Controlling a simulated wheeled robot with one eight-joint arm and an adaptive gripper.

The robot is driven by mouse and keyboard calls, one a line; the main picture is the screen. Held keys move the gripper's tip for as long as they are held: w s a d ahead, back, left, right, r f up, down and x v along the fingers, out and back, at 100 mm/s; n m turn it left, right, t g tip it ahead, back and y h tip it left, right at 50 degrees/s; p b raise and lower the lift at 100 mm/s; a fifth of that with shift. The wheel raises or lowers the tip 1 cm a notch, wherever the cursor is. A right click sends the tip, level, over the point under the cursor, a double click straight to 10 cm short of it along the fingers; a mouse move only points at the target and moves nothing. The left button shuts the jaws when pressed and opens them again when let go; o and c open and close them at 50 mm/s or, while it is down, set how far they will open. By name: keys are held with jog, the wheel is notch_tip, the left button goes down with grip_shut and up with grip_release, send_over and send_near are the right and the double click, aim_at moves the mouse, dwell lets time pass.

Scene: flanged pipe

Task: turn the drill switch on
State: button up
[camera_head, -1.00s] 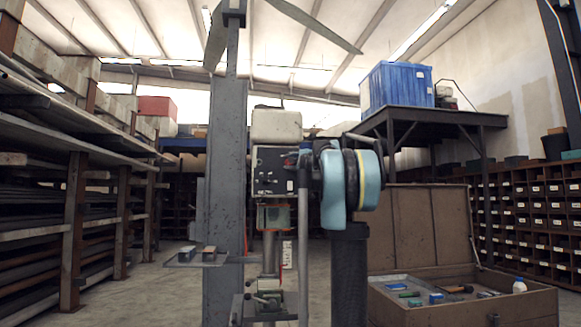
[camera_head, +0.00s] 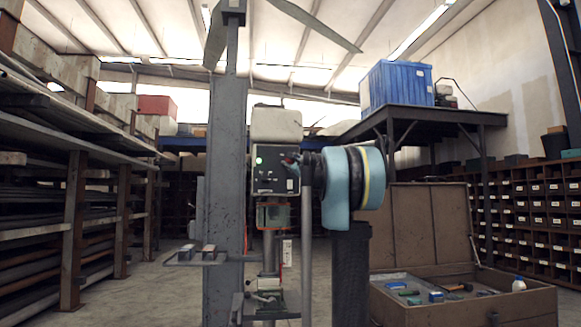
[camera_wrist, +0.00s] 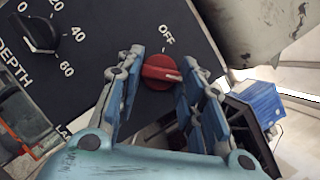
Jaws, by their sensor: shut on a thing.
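The drill (camera_head: 276,128) has a dark control panel (camera_head: 268,180) facing me. In the wrist view the red switch (camera_wrist: 160,72) sits on this panel next to the word OFF. Its pale mark points to the right in the picture, away from OFF. My gripper (camera_wrist: 160,78) has its blue-padded fingers on both sides of the switch and is shut on it. In the head view my gripper (camera_head: 291,161) is at the panel's right edge, and my arm largely hides the switch. A small pale green light (camera_head: 259,161) glows on the panel's left side.
A depth dial (camera_wrist: 38,35) is left of the switch on the panel. A grey steel column (camera_head: 224,200) stands left of the drill. An open brown tool chest (camera_head: 455,307) is at the right, and loaded shelves (camera_head: 75,230) line the left.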

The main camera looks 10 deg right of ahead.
jog(key=shift+f, duration=0.1)
dwell(0.3)
jog(key=o, duration=1.1)
jog(key=shift+w+a, duration=0.1)
jog(key=shift+c, duration=0.2)
jog(key=v, duration=1.2)
